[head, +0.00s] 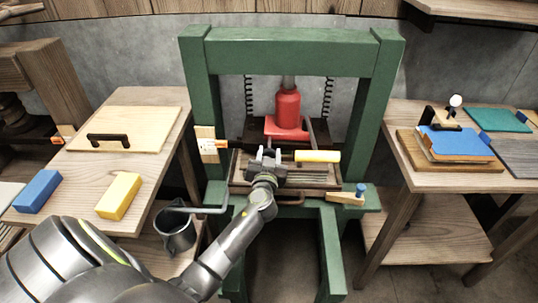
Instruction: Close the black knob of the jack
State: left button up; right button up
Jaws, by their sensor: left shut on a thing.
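The red jack (288,109) stands upright inside the green press frame (290,57), on its red base. My left gripper (268,155) reaches in from the lower left and is at the front of the jack, just below and left of its base. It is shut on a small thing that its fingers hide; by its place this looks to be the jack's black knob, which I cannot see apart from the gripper. A pale yellow cylinder (318,156) lies just right of the gripper. My right gripper is not in view.
The left table holds a wooden board with a black handle (108,140), a blue block (37,191) and a yellow block (119,196). A grey metal mug (175,231) is below. The right table holds a blue book (455,143).

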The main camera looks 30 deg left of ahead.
pick_arm(q)
jog(key=m, duration=0.7)
jog(key=shift+m, duration=0.3)
jog(key=m+p, duration=0.1)
jog(key=m, duration=0.4)
jog(key=shift+g, duration=0.4)
jog(key=shift+f+m+p, duration=0.1)
jog(key=shift+m+p, duration=0.55)
jog(key=shift+m, duration=1.65)
jog(key=o, duration=1)
